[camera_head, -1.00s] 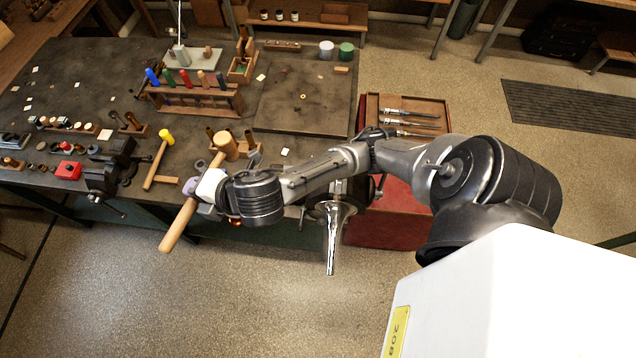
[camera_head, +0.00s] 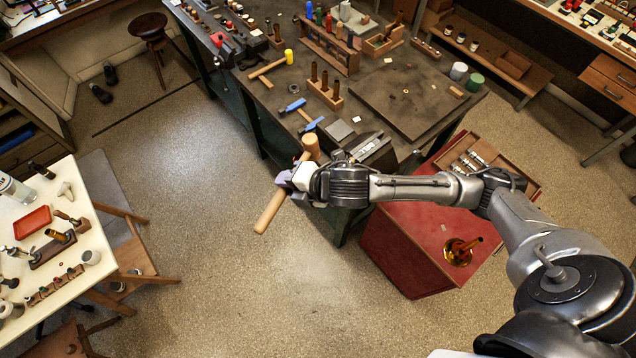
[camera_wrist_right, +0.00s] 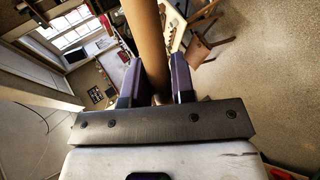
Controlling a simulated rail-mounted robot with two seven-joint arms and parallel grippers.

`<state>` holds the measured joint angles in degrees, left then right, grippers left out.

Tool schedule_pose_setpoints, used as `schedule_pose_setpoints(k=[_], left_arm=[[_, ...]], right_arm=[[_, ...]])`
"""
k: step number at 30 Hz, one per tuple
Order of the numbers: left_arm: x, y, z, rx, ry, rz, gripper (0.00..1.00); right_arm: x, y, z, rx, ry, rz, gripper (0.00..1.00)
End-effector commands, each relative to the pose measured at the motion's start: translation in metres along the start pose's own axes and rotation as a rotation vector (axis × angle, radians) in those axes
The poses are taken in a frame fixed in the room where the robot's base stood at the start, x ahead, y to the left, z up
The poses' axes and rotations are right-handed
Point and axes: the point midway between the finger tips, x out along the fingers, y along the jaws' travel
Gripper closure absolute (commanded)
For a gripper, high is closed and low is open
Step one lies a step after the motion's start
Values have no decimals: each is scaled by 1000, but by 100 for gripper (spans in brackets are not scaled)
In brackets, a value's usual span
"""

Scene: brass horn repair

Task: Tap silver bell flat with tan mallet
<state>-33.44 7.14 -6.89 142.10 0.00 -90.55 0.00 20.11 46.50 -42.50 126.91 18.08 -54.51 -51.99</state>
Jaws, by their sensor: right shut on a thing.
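The tan mallet shows in the head view with its wooden head (camera_head: 310,146) at the top and its handle (camera_head: 269,212) pointing down and left. My right gripper (camera_head: 287,180) is shut on the handle and holds the mallet over the front edge of the bench, in the air. In the right wrist view the handle (camera_wrist_right: 149,38) runs between the two purple-grey fingers. I do not see the silver bell in either view now; my right arm covers part of the bench front. My left gripper is not in view.
A cream table (camera_head: 75,225) is at left. Floor between is clear.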

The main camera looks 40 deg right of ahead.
Motion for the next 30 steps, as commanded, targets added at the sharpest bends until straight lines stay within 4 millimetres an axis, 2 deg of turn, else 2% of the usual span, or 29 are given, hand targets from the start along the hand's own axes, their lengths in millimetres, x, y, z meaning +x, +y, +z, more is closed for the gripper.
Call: schedule_pose_setpoints(k=[3, 6, 12, 19, 30], left_arm=[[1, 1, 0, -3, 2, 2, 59], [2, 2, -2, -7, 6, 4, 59], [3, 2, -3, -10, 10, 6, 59], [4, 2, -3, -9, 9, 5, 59], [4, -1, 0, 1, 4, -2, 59]], right_arm=[[11, -24, 9, -92, 128, -59, 100], [16, -39, 16, -146, 206, -101, 100], [17, -61, 38, -203, 281, -170, 100], [16, -70, 55, -214, 298, -209, 100], [15, -71, 56, -214, 300, -213, 100]])
